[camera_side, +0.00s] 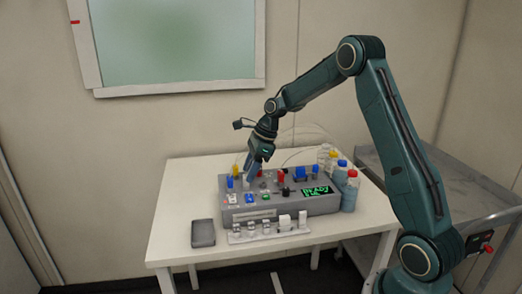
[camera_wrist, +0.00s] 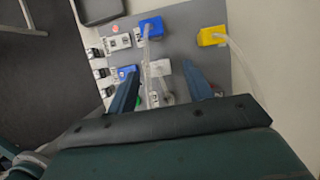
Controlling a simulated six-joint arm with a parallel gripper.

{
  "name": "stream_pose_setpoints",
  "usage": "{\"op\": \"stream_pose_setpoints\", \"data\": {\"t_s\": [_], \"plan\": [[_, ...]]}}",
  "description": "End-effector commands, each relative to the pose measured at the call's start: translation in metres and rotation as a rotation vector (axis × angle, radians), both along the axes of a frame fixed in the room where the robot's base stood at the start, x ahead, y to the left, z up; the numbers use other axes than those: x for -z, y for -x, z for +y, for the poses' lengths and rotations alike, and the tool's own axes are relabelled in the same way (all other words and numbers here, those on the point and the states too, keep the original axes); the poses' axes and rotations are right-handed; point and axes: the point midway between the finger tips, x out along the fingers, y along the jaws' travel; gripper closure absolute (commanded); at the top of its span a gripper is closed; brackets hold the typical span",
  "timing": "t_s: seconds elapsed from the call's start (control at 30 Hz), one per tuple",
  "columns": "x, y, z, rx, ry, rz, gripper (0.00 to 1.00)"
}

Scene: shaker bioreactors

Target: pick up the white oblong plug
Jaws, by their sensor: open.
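A white block (camera_wrist: 159,68), which looks like the white oblong plug, shows between my fingers in the wrist view, with pale tubing beside it. It sits over the grey device panel (camera_wrist: 187,30); I cannot tell how it is seated. My gripper (camera_wrist: 160,72) is open, with one blue-grey finger on each side of the block and no clear contact. In the side view my gripper (camera_side: 251,170) points down over the left rear part of the grey device (camera_side: 262,212). I cannot make out the white plug there.
A blue connector (camera_wrist: 151,27) and a yellow connector (camera_wrist: 212,36) stand close by on the panel. Red and blue-capped bottles (camera_side: 349,192) stand right of the device. A rack (camera_side: 268,236) of small white parts and a grey tray (camera_side: 203,233) lie in front.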

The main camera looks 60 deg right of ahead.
Motion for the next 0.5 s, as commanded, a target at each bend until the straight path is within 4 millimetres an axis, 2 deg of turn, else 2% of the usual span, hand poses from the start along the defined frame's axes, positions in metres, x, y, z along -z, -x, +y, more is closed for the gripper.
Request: {"op": "stream_pose_setpoints", "data": {"t_s": [0.23,0.5], "plan": [[0.027,-0.008,0.008,-0.001,-0.001,0.003,0.49],[0.033,-0.010,0.010,-0.001,0.000,0.000,0.49]]}}
